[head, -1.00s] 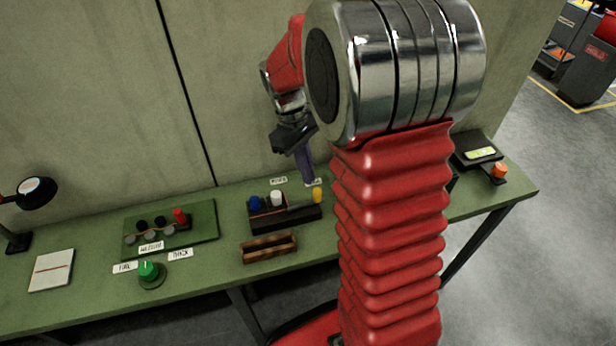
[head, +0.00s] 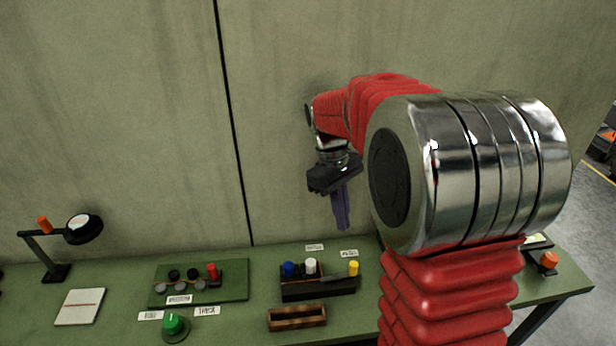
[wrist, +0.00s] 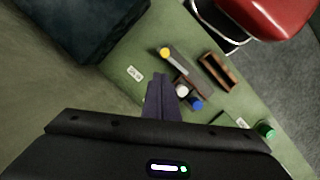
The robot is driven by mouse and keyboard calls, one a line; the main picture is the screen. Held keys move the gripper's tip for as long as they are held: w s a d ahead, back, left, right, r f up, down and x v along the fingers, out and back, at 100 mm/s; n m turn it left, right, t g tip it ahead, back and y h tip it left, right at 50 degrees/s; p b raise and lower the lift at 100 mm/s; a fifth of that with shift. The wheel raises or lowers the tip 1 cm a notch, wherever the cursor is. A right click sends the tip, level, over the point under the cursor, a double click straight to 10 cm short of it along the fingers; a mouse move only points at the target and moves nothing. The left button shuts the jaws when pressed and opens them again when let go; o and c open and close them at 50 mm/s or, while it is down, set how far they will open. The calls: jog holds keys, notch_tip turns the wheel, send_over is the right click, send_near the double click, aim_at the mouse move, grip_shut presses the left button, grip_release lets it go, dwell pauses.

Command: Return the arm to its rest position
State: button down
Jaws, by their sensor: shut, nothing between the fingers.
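My gripper (head: 341,210) hangs above the back of the green bench, in front of the concrete wall, with its purple fingers pointing down. The fingers are together and nothing shows between them. In the wrist view the shut fingers (wrist: 163,98) point toward the bench top, apart from everything on it. My red and chrome arm fills the right of the head view and hides part of the bench.
Below my gripper stands a black rack (head: 318,293) with blue, white and yellow pieces. A wooden tray (head: 297,326), a green board (head: 235,280), a green knob (head: 174,325) and a lamp (head: 84,229) are on the bench. A red stool (wrist: 282,15) shows in the wrist view.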

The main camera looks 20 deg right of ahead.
jog(key=s+a+r+m+t, duration=0.2)
jog(key=s+a+r+t, duration=0.1)
jog(key=s, duration=0.5)
jog(key=s+a+r+m+t+y, duration=0.1)
jog(key=s+a+r+m+t, duration=0.2)
jog(key=s+a+t, duration=0.2)
jog(key=shift+s+a, duration=1.5)
jog(key=shift+s, duration=0.4)
jog(key=shift+r, duration=0.1)
dwell(1.4)
